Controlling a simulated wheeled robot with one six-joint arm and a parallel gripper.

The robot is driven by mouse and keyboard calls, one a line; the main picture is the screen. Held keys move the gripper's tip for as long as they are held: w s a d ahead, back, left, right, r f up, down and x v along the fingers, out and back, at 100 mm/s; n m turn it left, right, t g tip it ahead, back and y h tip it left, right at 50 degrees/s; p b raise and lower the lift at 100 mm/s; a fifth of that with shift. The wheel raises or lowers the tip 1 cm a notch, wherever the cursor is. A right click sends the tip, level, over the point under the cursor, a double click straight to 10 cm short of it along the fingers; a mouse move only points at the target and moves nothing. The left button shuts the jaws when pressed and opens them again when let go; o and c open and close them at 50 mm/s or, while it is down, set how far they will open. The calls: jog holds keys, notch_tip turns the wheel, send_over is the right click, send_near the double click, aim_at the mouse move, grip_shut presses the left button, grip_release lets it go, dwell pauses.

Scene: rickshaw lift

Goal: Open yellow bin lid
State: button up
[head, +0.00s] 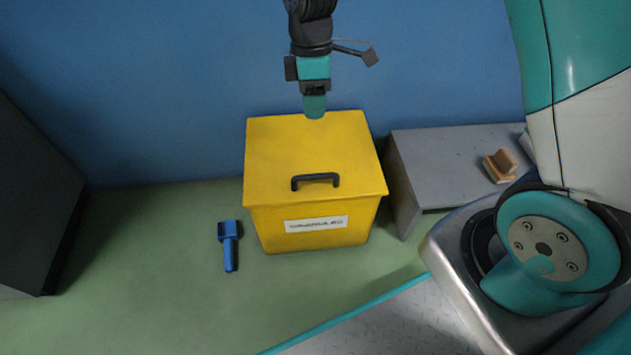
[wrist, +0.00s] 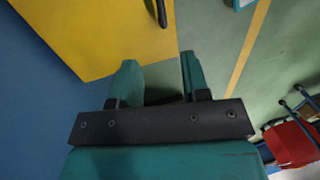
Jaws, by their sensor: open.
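The yellow bin (head: 310,225) stands on the green floor against the blue wall, with a white label on its front. Its yellow lid (head: 300,150) is shut. A black handle (head: 315,181) sits on the lid near its front edge. My gripper (head: 315,108) hangs over the back edge of the lid, behind the handle. In the wrist view my gripper (wrist: 163,75) has its two teal fingers apart with nothing between them. The lid (wrist: 95,30) and the end of the handle (wrist: 162,14) show at the top there, apart from the fingers.
A blue scoop (head: 229,244) lies on the floor left of the bin. A grey table (head: 440,150) with a wooden brush (head: 499,166) stands close on the right. A dark cabinet (head: 35,200) is at far left. A red object (wrist: 290,145) shows in the wrist view.

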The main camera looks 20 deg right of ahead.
jog(key=b, duration=0.8)
send_over(315, 171)
jog(key=s+a, duration=0.2)
jog(key=s, duration=0.2)
notch_tip(315, 171, down, 17)
jog(key=shift+s+d+r, duration=0.1)
grip_shut()
